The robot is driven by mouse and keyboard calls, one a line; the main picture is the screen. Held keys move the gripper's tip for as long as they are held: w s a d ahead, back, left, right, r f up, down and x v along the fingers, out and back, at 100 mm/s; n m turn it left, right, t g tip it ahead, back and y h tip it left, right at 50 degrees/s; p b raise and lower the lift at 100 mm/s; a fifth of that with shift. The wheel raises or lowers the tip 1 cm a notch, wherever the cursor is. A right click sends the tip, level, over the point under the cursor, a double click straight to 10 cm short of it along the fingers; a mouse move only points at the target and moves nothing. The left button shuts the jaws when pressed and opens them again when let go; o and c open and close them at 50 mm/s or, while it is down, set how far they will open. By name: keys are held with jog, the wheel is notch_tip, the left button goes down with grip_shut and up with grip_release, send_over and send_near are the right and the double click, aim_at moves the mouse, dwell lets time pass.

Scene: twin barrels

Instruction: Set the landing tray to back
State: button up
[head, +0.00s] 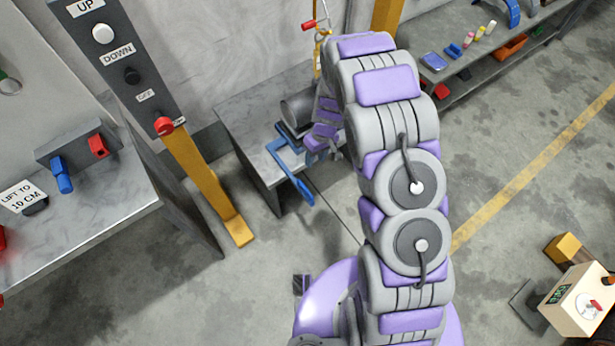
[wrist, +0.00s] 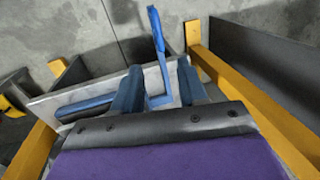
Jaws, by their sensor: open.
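In the head view a blue bent bar (head: 285,160) sticks out over the front edge of the grey bench (head: 250,115). It may be part of the landing tray, but I cannot tell the tray for certain. A dark grey cylinder (head: 297,108) lies behind it. My gripper, beside the bar's right side and partly hidden there by my arm, shows in the wrist view (wrist: 159,66) with two dark blue fingers apart. A blue bar (wrist: 157,35) runs up between and beyond them. I cannot tell whether they touch it. A blue rod (wrist: 85,107) lies left of the fingers.
A yellow post (head: 208,185) carries an UP/DOWN button panel (head: 128,68) left of the bench. Another bench (head: 60,225) stands at the left. A shelf with small tools (head: 470,75) is at the upper right. A cream box (head: 580,300) is at lower right. The middle floor is clear.

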aim_at(305, 188)
jog(key=a+f+b, duration=0.1)
jog(key=f, duration=0.5)
jog(key=a+f+b, duration=0.1)
jog(key=f, duration=0.5)
jog(key=s+a+f+b, duration=0.1)
jog(key=f+b, duration=0.1)
jog(key=f, duration=0.4)
jog(key=shift+s+a+f, duration=0.1)
jog(key=shift+f, duration=0.2)
jog(key=shift+c, duration=0.4)
grip_shut()
